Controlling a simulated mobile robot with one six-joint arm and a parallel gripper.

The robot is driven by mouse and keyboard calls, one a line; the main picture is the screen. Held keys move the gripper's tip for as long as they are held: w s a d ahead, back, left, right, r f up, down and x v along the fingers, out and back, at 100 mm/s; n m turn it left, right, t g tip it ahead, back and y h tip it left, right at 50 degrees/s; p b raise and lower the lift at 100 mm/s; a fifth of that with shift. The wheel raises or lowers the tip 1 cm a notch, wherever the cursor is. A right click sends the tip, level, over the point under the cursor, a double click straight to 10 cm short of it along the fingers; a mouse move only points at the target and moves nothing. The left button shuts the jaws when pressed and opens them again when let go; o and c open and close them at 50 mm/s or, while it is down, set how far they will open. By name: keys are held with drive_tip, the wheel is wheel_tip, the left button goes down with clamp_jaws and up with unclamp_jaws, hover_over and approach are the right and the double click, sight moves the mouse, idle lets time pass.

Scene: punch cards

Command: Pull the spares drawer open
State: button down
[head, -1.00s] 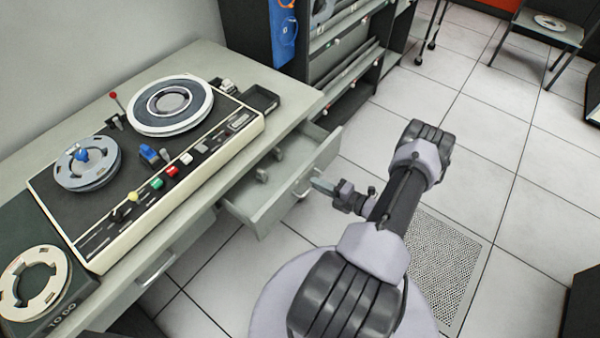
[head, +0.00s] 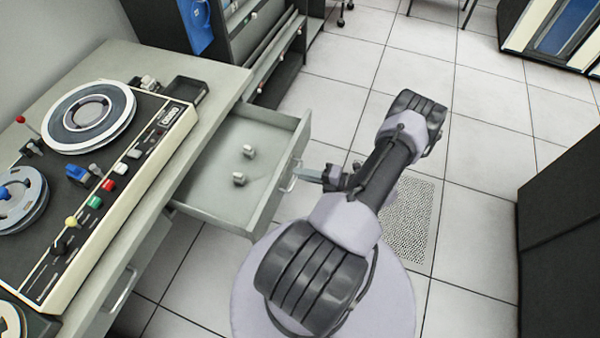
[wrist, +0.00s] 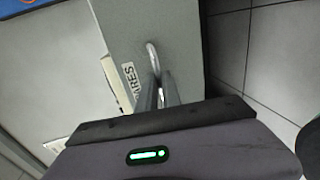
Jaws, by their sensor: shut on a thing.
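The spares drawer (head: 213,194) stands well out from the desk in the head view, with two small pale knobbed parts (head: 240,178) lying inside. Its front panel carries a metal bar handle (head: 290,176). My gripper (head: 300,173) is at the handle, shut on it. In the wrist view the two fingers (wrist: 160,92) close around the lower part of the handle (wrist: 153,58), beside a label (wrist: 129,78) whose visible letters end in "RES". The fingertips are small in the head view.
The desk (head: 225,85) bears a tape deck (head: 105,185) with reels. Another drawer handle (head: 122,290) sits nearer on the desk front. A dark cabinet (head: 560,220) stands at the right. Tiled floor (head: 340,75) lies clear beyond my arm.

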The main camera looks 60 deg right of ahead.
drive_tip(key=c, duration=1.5)
unclamp_jaws()
drive_tip(key=shift+c, duration=0.2)
drive_tip(key=p+v, duration=0.2)
drive_tip(key=v, duration=1.5)
drive_tip(key=shift+s+p, duration=0.2)
drive_tip(key=shift+p, duration=0.1)
drive_tip(key=shift+r, duration=0.15)
